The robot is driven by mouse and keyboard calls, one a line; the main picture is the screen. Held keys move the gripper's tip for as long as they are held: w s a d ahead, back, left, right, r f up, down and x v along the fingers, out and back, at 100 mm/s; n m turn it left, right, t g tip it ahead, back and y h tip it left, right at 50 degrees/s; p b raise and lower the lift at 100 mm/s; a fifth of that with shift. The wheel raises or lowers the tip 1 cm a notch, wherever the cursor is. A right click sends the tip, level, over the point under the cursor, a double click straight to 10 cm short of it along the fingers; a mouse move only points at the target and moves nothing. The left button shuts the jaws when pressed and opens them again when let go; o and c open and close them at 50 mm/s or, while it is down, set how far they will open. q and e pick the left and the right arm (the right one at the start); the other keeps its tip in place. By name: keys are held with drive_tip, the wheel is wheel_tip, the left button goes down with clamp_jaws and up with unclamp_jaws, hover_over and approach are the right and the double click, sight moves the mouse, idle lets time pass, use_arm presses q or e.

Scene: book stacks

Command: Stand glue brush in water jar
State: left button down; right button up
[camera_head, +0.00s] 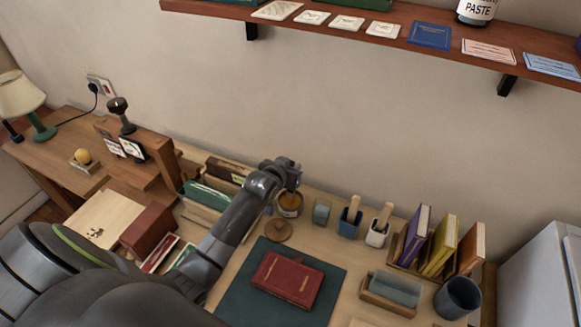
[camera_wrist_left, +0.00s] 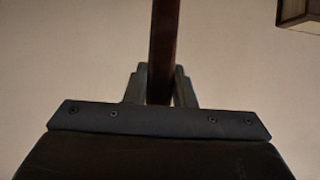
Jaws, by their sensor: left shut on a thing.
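My left gripper (camera_head: 291,172) is above the back of the desk, just over an open round pot with amber contents (camera_head: 290,204). In the left wrist view, its fingers (camera_wrist_left: 161,85) are shut on a dark red-brown stick (camera_wrist_left: 163,40), which looks like the glue brush's handle. The bristle end is hidden in both views. A small grey-green, glass-like vessel (camera_head: 321,212), which looks like the water jar, stands to the right of the pot, apart from the gripper. My right gripper is not in view.
A round wooden lid (camera_head: 278,230) lies before the pot. Blue (camera_head: 350,222) and white (camera_head: 377,232) holders with wooden-handled tools stand right of the glass. A red book (camera_head: 287,278) lies on a green mat (camera_head: 235,300). A wall shelf (camera_head: 400,43) hangs above.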

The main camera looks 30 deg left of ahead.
use_arm(q)
drive_tip(key=shift+f, duration=0.15)
drive_tip(key=shift+f, duration=0.2)
drive_tip(key=c, duration=1.2)
unclamp_jaws()
drive_tip(key=shift+r, duration=0.15)
drive_tip(key=b+v, duration=0.1)
drive_tip(key=v, duration=1.1)
drive_tip(key=shift+d, duration=0.1)
